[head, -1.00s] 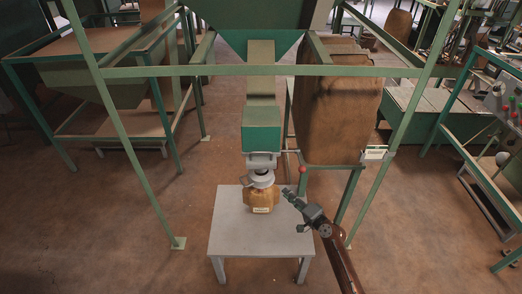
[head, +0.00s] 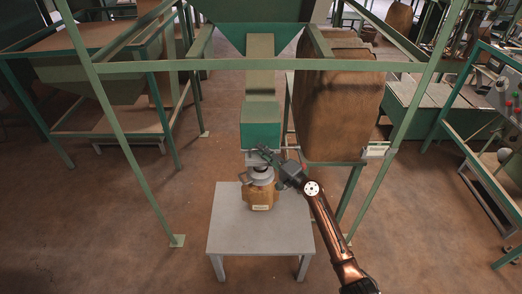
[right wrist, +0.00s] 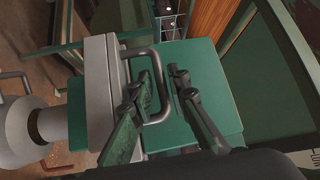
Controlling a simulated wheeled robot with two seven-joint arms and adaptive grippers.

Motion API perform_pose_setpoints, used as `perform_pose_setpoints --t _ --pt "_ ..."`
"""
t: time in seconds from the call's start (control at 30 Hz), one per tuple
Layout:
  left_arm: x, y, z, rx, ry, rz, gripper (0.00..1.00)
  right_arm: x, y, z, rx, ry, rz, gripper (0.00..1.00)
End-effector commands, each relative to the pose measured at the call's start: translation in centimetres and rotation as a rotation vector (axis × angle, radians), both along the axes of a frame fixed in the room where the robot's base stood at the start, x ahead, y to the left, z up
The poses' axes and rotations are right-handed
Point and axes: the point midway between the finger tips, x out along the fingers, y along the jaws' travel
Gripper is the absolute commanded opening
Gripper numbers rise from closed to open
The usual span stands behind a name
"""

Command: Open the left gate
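A green chute (head: 261,136) comes down from the hopper (head: 232,38) in the head view. At its lower end is a grey gate housing (head: 248,158), partly hidden by my right gripper (head: 265,153). In the right wrist view, a U-shaped metal handle (right wrist: 158,70) stands out from the grey housing (right wrist: 98,75), against the green chute wall (right wrist: 220,105). My open right gripper (right wrist: 162,74) has one finger inside the handle's loop and the other beyond its crossbar. I cannot tell whether either finger touches the bar. My left gripper is not in view.
A brown sack (head: 262,194) sits under the spout on a grey table (head: 228,232). A green frame crossbar (head: 200,66) runs in front of the hopper. The floor around the table is clear.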

Motion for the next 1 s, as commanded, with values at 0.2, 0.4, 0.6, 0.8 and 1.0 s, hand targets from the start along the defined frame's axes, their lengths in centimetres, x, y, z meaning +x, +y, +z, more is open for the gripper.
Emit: perform_pose_setpoints --t 0.2,0.4,0.6,0.8,1.0 --pt "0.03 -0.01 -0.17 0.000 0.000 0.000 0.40 0.78 0.62 0.14 0.000 0.001 -0.002 0.16" --pt "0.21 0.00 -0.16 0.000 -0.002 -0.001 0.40 0.77 0.64 0.16 0.000 0.000 -0.002 0.16" --pt "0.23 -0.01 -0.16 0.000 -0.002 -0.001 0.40 0.76 0.62 0.15 0.000 0.000 -0.002 0.03" --pt "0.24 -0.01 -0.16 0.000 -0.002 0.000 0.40 0.75 0.62 0.13 0.000 0.001 -0.002 0.00" --pt "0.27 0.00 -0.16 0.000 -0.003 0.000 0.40 0.75 0.62 0.11 0.000 0.001 -0.002 0.00"
